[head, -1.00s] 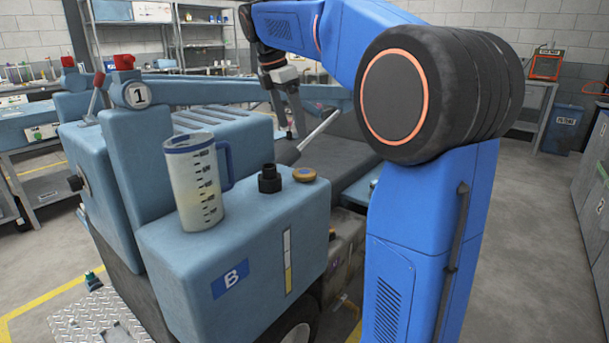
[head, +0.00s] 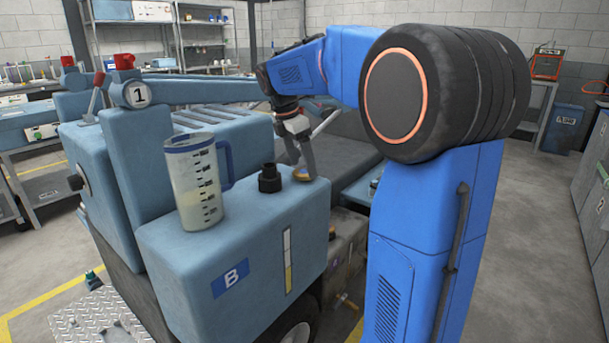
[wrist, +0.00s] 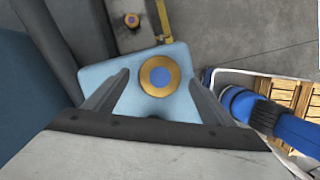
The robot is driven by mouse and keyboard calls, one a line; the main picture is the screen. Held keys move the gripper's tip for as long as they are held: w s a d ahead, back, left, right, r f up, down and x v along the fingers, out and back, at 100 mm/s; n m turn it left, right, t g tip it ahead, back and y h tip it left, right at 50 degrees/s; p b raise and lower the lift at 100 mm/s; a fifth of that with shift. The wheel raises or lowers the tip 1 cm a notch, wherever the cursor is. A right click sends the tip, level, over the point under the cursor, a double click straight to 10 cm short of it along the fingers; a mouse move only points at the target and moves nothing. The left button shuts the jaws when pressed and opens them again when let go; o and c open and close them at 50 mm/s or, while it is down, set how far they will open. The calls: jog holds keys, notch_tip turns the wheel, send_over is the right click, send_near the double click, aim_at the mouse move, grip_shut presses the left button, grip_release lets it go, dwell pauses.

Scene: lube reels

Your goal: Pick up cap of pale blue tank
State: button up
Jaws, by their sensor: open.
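The pale blue tank (head: 220,265) carries a label B and a level strip on its front. Its round cap (wrist: 159,76), gold with a blue centre, lies on the tank top beside the black filler neck (head: 270,178). My gripper (head: 303,172) is above the cap, fingers pointing down and partly covering it in the head view. In the wrist view the open fingers (wrist: 159,82) stand on either side of the cap, with a gap to it. Whether the fingertips are level with the cap is hard to tell.
A clear measuring jug (head: 196,182) with a blue rim stands on the tank top, left of the neck. A darker grey tank (wrist: 125,40) with a similar small cap (wrist: 131,19) is close by. A slatted wooden thing (wrist: 278,88) shows at the right of the wrist view.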

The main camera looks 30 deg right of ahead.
jog(key=shift+x, duration=0.85)
jog(key=c, duration=1.2)
jog(key=shift+r, duration=0.1)
